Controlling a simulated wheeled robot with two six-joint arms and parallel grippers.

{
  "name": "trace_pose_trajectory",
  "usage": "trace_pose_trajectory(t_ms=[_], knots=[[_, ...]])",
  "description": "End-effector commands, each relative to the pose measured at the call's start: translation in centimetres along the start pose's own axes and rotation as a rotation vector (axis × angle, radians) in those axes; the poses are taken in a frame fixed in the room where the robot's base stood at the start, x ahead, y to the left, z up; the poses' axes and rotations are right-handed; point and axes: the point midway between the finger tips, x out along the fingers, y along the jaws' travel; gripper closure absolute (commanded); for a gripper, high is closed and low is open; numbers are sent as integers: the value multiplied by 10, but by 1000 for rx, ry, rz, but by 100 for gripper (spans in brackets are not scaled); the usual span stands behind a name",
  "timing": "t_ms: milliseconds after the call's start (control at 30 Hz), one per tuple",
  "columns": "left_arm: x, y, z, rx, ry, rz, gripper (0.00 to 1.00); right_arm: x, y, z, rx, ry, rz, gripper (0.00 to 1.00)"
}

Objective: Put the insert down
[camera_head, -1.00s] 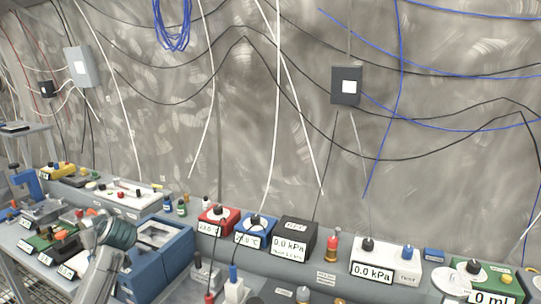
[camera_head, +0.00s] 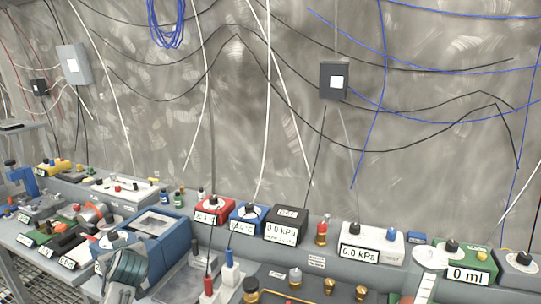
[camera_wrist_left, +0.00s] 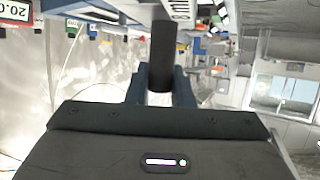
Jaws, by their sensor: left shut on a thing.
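In the left wrist view my left gripper (camera_wrist_left: 161,88) shows two blue-grey fingers shut on a dark, upright cylinder (camera_wrist_left: 162,50), which I take to be the insert. The cylinder stands out beyond the fingertips, and its lower end is between them. A bench surface under it is not clear in this view. My right gripper is not in view.
A blue box with a grey top (camera_head: 153,228) stands just behind my left arm. Red (camera_head: 214,211), blue (camera_head: 249,217) and black (camera_head: 286,226) instrument boxes line the bench to the right. A round orange and silver part (camera_head: 95,216) sits among devices at left.

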Motion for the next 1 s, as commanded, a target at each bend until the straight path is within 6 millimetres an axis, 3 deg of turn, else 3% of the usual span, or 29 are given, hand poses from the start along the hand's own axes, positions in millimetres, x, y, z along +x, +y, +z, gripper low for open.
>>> trace_pose_trajectory(t_ms=[167,333,500,600,800,1000], knots=[[-40,41,44,63,-4,172,100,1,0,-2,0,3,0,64],[-109,86,93,153,-4,407,100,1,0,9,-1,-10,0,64],[-177,110,116,223,0,580,100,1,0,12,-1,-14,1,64],[-204,115,120,252,1,637,100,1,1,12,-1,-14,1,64],[-232,116,122,278,2,685,100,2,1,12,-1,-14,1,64],[-235,116,122,285,2,691,100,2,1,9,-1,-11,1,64]])
